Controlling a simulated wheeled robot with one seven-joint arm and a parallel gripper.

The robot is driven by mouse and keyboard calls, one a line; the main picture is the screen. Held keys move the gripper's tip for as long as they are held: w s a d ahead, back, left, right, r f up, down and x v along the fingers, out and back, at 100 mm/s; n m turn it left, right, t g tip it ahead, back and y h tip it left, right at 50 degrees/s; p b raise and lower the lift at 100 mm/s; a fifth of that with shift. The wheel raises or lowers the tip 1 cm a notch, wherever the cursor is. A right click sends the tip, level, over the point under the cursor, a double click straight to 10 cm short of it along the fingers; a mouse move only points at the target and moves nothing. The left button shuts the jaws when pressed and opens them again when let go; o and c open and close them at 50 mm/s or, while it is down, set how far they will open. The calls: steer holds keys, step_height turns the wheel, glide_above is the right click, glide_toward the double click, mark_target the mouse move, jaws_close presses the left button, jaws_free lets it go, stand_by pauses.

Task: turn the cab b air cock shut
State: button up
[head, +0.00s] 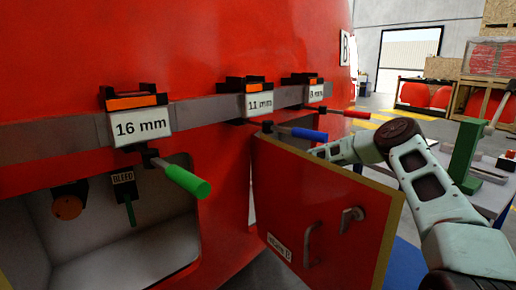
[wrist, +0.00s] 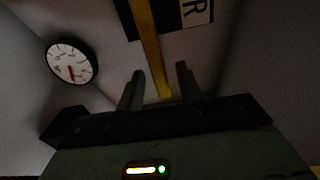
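In the wrist view a yellow bar (wrist: 150,45), which looks like the air cock's handle, runs from the top edge down to the gap between my fingers. A dark plate with a white label (wrist: 197,12) ending in "R" sits beside it. My gripper (wrist: 158,72) is open, its two dark fingers apart on either side of the bar's lower end. I cannot tell whether they touch it. In the head view my gripper is hidden behind the open red hatch door (head: 325,215).
A round white gauge (wrist: 69,62) is on the wall left of the bar. In the head view, a recess with a green bleed lever (head: 130,210) and orange knob (head: 68,205) is at left.

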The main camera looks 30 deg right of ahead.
steer(key=shift+w+a, duration=0.1)
steer(key=shift+w, duration=1.2)
jaws_close()
